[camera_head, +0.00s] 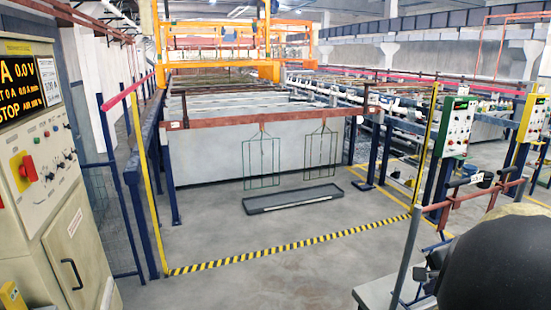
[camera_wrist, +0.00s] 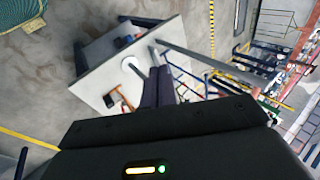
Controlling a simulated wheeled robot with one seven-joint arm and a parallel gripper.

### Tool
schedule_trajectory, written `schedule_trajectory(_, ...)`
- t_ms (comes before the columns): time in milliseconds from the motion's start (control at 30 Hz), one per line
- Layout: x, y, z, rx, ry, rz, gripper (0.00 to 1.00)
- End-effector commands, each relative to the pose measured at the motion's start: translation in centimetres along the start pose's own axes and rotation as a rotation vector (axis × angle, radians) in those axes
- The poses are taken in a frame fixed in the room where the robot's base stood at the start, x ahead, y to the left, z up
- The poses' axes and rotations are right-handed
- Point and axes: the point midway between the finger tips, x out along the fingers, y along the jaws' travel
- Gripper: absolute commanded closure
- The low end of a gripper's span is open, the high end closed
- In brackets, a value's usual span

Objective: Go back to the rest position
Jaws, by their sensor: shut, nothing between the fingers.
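My gripper (camera_wrist: 160,72) shows in the wrist view as two dark fingers side by side, shut with nothing between them. It points over a pale table (camera_wrist: 103,82) and touches nothing that I can see. In the head view a dark rounded part of my own arm fills the lower right corner, and the gripper itself cannot be made out there. Two green wire racks, the left rack (camera_head: 261,164) and the right rack (camera_head: 320,149), hang from a red-brown bar (camera_head: 262,117) in front of a grey tank (camera_head: 210,160).
A grey tray (camera_head: 292,199) lies on the floor below the racks. Yellow-black tape (camera_head: 290,247) crosses the open floor. A control cabinet (camera_head: 85,235) stands left and a green control panel (camera_head: 456,128) right. In the wrist view, an orange-handled tool (camera_wrist: 124,99) lies on the table.

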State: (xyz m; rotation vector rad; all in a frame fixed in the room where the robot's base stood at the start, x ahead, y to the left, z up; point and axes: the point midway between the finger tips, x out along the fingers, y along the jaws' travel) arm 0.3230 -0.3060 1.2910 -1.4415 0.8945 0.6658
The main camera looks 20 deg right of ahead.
Motion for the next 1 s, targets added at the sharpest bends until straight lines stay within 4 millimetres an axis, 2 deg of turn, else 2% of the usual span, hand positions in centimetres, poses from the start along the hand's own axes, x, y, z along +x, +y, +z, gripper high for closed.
schedule_trajectory(33,1.0,-0.3,2.0,-0.073,-0.029,0.024,1.0)
schedule_trajectory(200,3.5,-0.5,7.6,-0.303,-0.1,0.096,1.0)
schedule_trajectory(400,5.5,0.0,13.9,-0.594,-0.173,0.157,1.0)
schedule_trajectory(700,7.0,2.0,22.7,-1.055,-0.268,0.201,1.0)
schedule_trajectory(1000,7.0,5.0,29.9,-1.509,-0.347,0.184,1.0)
